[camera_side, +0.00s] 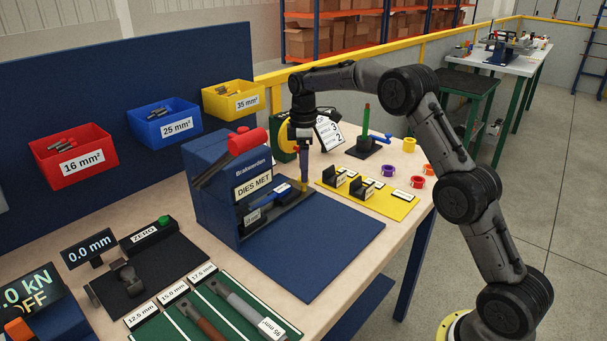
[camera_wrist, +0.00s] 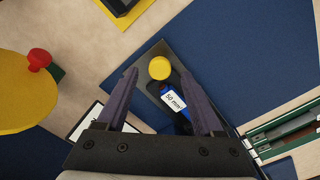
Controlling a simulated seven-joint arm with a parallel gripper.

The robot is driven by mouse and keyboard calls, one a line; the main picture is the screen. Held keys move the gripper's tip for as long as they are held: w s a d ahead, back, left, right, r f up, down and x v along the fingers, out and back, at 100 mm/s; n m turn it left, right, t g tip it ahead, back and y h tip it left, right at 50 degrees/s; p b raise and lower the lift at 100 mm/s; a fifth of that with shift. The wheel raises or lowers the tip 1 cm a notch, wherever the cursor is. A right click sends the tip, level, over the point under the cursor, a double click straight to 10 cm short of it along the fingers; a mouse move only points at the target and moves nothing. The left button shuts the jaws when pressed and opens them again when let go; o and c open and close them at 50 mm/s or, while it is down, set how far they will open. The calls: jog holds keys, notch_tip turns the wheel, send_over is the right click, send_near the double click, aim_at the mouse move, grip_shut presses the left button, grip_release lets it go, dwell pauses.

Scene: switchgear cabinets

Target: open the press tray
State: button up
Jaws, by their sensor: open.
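The blue press (camera_side: 215,185) stands on the bench with a red part on top and a "DIES MET" label. Its grey tray (camera_side: 290,205) sits low at the press front, with a blue die labelled 50 mm² (camera_wrist: 174,100) on it. A round yellow knob (camera_wrist: 159,67) is at the tray's outer end. My gripper (camera_side: 304,182) points down over this end. In the wrist view my gripper (camera_wrist: 158,78) is open, its fingertips on either side of the knob. I cannot tell whether they touch it. The die's rear part is hidden inside the press.
A blue mat (camera_side: 330,245) lies clear in front of the press. A yellow die rack (camera_side: 375,200) and colored rings (camera_side: 417,182) are to the right. A yellow disc with a red knob (camera_wrist: 39,60) is close by. Green cable trays (camera_side: 215,310) lie in front.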

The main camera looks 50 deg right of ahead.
jog(key=shift+f, duration=1.3)
grip_shut()
jog(key=shift+r, duration=0.1)
dwell(0.4)
